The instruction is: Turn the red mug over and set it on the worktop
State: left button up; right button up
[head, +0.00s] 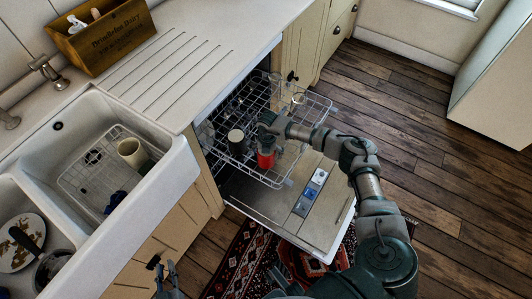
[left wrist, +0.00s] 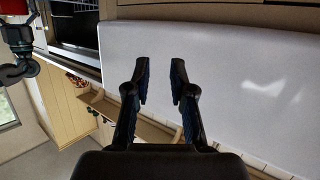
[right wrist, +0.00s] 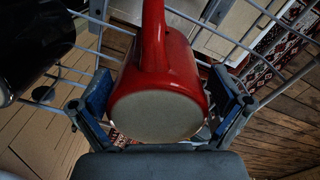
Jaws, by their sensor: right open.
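The red mug (head: 265,160) is in the upper rack of the open dishwasher. In the right wrist view the mug (right wrist: 160,85) shows its pale base towards the camera and its handle at the top. My right gripper (head: 268,130) is at the mug; its open fingers (right wrist: 160,108) stand on either side of it, and I cannot tell whether they touch it. My left gripper (head: 167,270) is low in the head view, away from the mug; its fingers (left wrist: 160,82) are apart and empty. The pale worktop (head: 215,40) lies behind the dishwasher.
The dishwasher rack (head: 307,112) also holds a dark mug (head: 237,142) and glasses. The dishwasher door (head: 325,225) hangs open below. The sink (head: 185,165) holds a cream mug (head: 132,152). A wooden crate (head: 108,38) stands on the worktop's far left; the grooved part is clear.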

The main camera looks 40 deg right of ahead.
jog(key=shift+a+r, duration=0.1)
jog(key=shift+a, duration=0.05)
jog(key=c, duration=1.3)
jog(key=shift+r, duration=0.1)
